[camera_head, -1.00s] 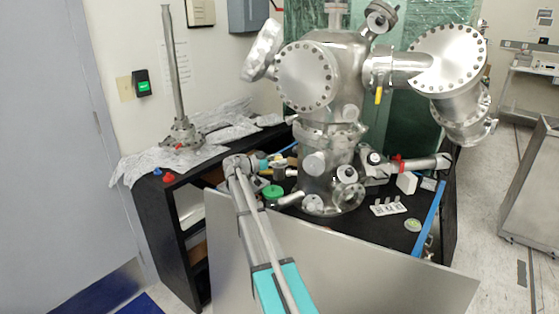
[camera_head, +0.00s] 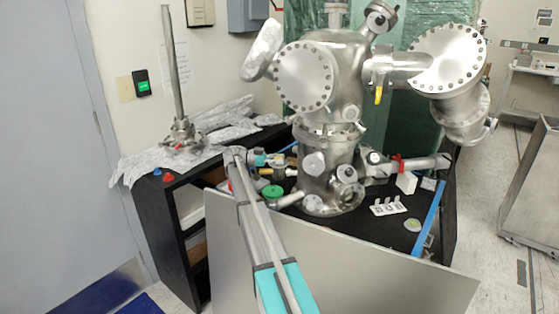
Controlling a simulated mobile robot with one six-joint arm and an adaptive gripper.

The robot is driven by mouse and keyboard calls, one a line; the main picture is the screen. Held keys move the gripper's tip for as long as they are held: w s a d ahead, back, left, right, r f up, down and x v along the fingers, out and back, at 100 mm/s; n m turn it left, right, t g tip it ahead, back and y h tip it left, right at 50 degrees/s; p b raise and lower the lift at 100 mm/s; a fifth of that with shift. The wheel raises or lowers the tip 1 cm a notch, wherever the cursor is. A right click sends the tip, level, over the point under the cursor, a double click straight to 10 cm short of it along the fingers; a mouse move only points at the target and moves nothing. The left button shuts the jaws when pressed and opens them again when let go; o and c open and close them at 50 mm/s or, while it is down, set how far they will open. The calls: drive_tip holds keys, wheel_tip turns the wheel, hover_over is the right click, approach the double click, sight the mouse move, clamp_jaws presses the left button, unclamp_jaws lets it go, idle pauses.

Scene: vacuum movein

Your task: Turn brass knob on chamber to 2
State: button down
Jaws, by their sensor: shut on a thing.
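The steel vacuum chamber (camera_head: 325,150) stands upright on the black bench, with round bolted flanges. My arm reaches up from the bottom, and its wrist bends right toward the chamber's lower left side. My gripper (camera_head: 280,160) is small there, beyond the cyan wrist band, and is shut on the brass knob (camera_head: 279,173). The knob shows only as a small brassy patch beside the chamber. The fingers and any number marks are too small to make out.
A green round handle (camera_head: 272,191) lies just below the gripper. A steel post (camera_head: 174,75) stands on foil at the left. A pale panel (camera_head: 330,255) fronts the bench. A small white block (camera_head: 388,206) and a green disc (camera_head: 413,225) lie at the right.

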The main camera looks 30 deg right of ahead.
drive_tip(key=shift+w, duration=0.1)
drive_tip(key=shift+c, duration=1.3)
unclamp_jaws()
drive_tip(key=shift+a, duration=0.1)
drive_tip(key=shift+v, duration=3.65)
drive_tip(key=shift+r, duration=0.1)
